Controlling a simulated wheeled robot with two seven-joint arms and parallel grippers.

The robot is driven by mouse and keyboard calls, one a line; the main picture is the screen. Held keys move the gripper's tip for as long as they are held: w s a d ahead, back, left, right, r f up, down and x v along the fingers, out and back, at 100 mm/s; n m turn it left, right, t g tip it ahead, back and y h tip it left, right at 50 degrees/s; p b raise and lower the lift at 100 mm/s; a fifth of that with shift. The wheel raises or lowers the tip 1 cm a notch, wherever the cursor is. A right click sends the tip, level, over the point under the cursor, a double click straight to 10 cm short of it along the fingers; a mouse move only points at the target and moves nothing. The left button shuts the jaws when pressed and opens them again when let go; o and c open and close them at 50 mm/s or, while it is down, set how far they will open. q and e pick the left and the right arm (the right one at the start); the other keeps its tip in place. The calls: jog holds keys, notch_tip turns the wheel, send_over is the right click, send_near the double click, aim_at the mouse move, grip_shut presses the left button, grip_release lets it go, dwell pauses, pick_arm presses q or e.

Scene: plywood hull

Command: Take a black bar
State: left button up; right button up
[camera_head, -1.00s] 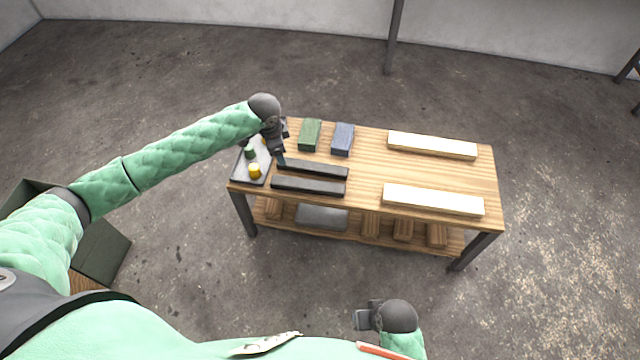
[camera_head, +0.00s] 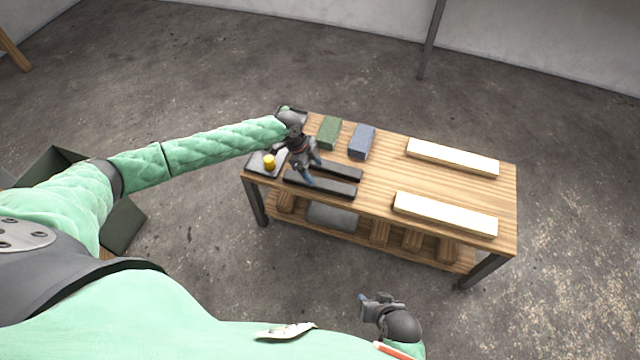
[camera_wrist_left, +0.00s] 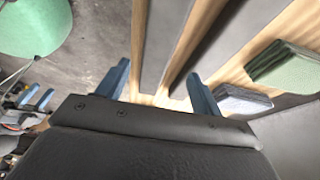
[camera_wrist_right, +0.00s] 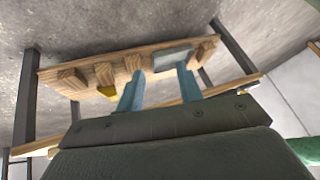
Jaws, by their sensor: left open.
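Two black bars lie side by side near the left end of the wooden table: a front bar (camera_head: 335,189) and a rear bar (camera_head: 345,172). My left gripper (camera_head: 313,172) is above their left ends and hides part of them. In the left wrist view its open, empty jaws (camera_wrist_left: 159,90) point down, with the bars (camera_wrist_left: 172,35) running between and beyond the fingers; whether they touch is unclear. My right gripper (camera_head: 365,304) is open and empty, low in front of the table; its fingers (camera_wrist_right: 158,88) show apart in the right wrist view.
A dark tray (camera_head: 257,172) with a yellow piece (camera_head: 269,162) is left of the bars. A green block (camera_head: 329,133) and a blue block (camera_head: 362,141) stand behind. Two pale beams (camera_head: 452,157) (camera_head: 445,214) lie right. The lower shelf holds wood blocks and a grey slab (camera_head: 332,215).

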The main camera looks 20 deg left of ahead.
aim_at(319, 182)
pick_arm(q)
jog(key=shift+s+p+x, duration=0.15)
jog(key=shift+p+x, duration=0.05)
jog(key=shift+x, duration=1.25)
jog(key=shift+s+p+x, duration=0.15)
jog(key=shift+p+x, duration=0.05)
jog(key=shift+x, duration=1.3)
pick_arm(e)
jog(key=shift+s+r, duration=0.1)
jog(key=shift+r, duration=1.65)
pick_arm(q)
jog(key=c, duration=1.4)
pick_arm(e)
jog(key=shift+f, duration=0.2)
